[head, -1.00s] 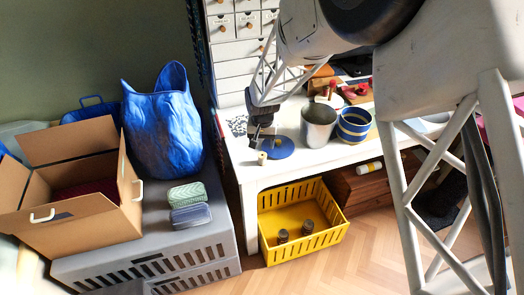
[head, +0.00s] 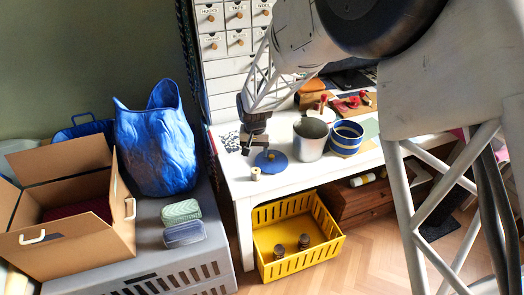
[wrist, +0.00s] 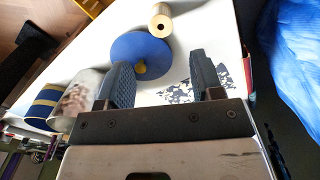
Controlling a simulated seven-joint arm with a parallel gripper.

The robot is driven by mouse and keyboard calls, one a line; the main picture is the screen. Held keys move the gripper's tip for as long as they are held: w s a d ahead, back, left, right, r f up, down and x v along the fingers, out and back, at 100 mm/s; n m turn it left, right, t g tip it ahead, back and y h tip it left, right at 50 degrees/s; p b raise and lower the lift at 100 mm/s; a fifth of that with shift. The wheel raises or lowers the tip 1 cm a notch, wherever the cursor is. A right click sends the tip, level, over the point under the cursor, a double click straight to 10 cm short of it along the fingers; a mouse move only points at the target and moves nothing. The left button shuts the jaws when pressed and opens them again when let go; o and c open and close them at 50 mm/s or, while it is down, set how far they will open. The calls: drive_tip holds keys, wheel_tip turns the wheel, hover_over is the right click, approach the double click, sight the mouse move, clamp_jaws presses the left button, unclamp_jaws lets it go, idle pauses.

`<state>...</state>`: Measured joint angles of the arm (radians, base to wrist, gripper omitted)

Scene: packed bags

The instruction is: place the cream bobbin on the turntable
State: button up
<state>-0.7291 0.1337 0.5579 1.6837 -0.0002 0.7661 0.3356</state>
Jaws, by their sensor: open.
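The cream bobbin (head: 255,173) stands on the white table near its front left edge, beside the turntable. It also shows in the wrist view (wrist: 160,21), with a dark hole in its end. The turntable (head: 275,163) is a flat blue disc just right of the bobbin. It shows in the wrist view (wrist: 142,50) with a small yellowish knob, partly behind a finger. My gripper (head: 248,147) is above the table, near the turntable and bobbin. In the wrist view my gripper (wrist: 162,75) has its two dark fingers wide apart, with nothing between them.
A metal pot (head: 310,139) and a blue striped pot (head: 346,138) stand right of the turntable. A yellow crate (head: 297,262) sits on the floor below. A blue bag (head: 155,145) and open cardboard box (head: 80,245) stand on a grey crate at left.

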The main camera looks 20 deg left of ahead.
idle(0.3)
drive_tip(key=s+d+r+m, duration=0.1)
drive_tip(key=s+d+r, duration=0.1)
drive_tip(key=d+r, duration=0.65)
drive_tip(key=s+d+r+m+t, duration=0.1)
drive_tip(key=d+r, duration=0.4)
drive_tip(key=d, duration=0.7)
drive_tip(key=s+d+r, duration=0.2)
drive_tip(key=d+r, duration=0.4)
drive_tip(key=d, duration=0.4)
drive_tip(key=s+d+r+m, duration=0.1)
drive_tip(key=s+d+r, duration=0.1)
drive_tip(key=s+d, duration=0.8)
drive_tip(key=s+d+r+m+t, duration=0.1)
drive_tip(key=s+d+r, duration=0.2)
drive_tip(key=s+d, duration=0.8)
drive_tip(key=shift+s+m+t, duration=0.3)
drive_tip(key=shift+s+m, duration=0.1)
drive_tip(key=shift+s, duration=0.45)
drive_tip(key=shift+c, duration=1.1)
